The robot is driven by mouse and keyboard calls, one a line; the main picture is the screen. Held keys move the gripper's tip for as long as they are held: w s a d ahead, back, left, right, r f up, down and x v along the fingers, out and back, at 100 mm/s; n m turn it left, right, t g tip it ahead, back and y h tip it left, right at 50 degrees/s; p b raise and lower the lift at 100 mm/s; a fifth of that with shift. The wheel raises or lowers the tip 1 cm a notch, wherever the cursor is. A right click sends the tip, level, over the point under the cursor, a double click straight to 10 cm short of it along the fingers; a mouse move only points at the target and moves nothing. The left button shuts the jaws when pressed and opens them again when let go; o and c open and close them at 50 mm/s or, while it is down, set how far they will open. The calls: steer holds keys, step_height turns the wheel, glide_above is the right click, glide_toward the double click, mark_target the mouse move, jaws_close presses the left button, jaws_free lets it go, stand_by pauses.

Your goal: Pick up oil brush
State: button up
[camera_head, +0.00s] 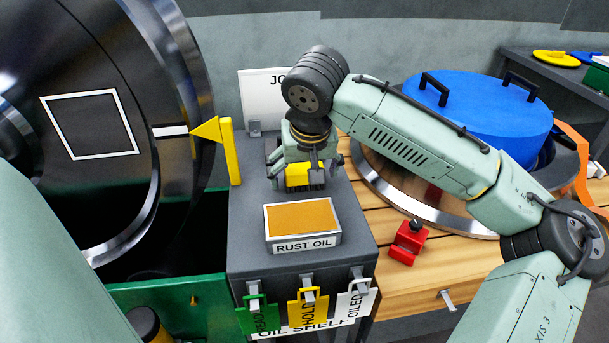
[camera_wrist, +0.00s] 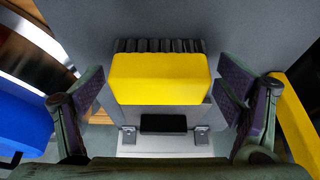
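The oil brush, a yellow block (camera_head: 299,174) with dark bristles, is on the grey shelf just behind the rust oil tray (camera_head: 302,219). In the wrist view its yellow body (camera_wrist: 160,78) fills the middle, with the bristles along its upper edge. My gripper (camera_head: 306,169) is right over the brush, pointing down. In the wrist view my gripper (camera_wrist: 159,88) is open, with one purple-padded finger on each side of the brush. Narrow gaps seem to show between pads and brush. Whether the fingers reach down to its full depth is unclear.
A large dark wheel (camera_head: 95,140) with a yellow pointer (camera_head: 208,130) stands left. Green, yellow and white tags (camera_head: 307,308) hang at the shelf front. A red block (camera_head: 407,243) and a blue-lidded round part (camera_head: 480,110) are on the wooden bench right.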

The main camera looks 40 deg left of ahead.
mark_target(304, 167)
steer(key=c, duration=1)
steer(key=shift+r, duration=0.1)
steer(key=shift+c, duration=0.2)
step_height(304, 167, up, 10)
steer(key=shift+f+b, duration=0.1)
steer(key=shift+b, duration=0.55)
steer(key=o, duration=0.5)
steer(key=c, duration=0.4)
